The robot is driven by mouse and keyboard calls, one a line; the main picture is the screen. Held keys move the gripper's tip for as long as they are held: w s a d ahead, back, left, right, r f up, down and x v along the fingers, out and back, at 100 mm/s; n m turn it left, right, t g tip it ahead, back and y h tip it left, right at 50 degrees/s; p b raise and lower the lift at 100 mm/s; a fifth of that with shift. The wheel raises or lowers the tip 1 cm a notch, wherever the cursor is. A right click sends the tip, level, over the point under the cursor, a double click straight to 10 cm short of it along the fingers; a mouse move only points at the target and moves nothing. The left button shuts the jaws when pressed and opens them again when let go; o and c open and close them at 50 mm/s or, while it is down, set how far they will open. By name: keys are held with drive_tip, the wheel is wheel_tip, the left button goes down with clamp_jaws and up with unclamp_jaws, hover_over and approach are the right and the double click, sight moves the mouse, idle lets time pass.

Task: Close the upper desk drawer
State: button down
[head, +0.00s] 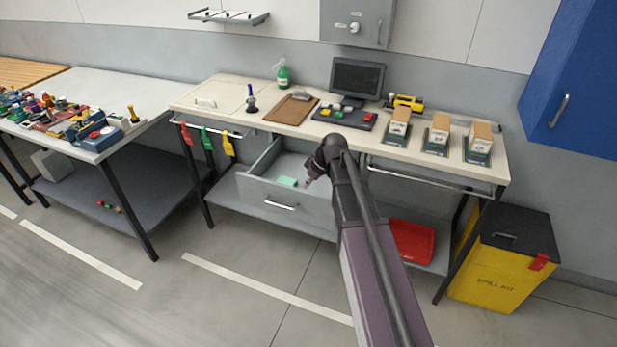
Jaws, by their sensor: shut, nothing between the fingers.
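The upper desk drawer (287,207) hangs under the left part of the cream-topped desk (190,101) and stands pulled out. It is grey, with a bar handle (281,205) on its front. A small green item (287,182) lies inside it. My gripper (308,183) is small in the head view, over the right side of the open drawer. It is shut and holds nothing. My arm hides the drawer's right end and part of the desk front. I cannot tell whether the gripper touches the drawer.
Colored tags (208,139) hang from a rail left of the drawer. The desk holds a clipboard (291,108), a monitor (357,78) and several boxes on stands. A red tray (411,241) lies on the lower shelf. A yellow spill kit bin (490,274) stands at right. The floor before the drawer is clear.

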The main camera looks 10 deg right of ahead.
drive_tip(key=s+a+f+m+g+h+b, duration=0.1)
drive_tip(key=s+f+m+b, duration=0.3)
drive_tip(key=s, duration=0.7)
drive_tip(key=s+a+f+m+g+h+b, duration=0.1)
drive_tip(key=s+f+m+g+h+b, duration=0.1)
drive_tip(key=s+f, duration=0.4)
drive_tip(key=s+m+h+b, duration=0.1)
drive_tip(key=s+m, duration=0.1)
drive_tip(key=s, duration=0.2)
drive_tip(key=shift+s+m+b, duration=0.35)
drive_tip(key=shift+m, duration=0.05)
drive_tip(key=shift+a, duration=0.1)
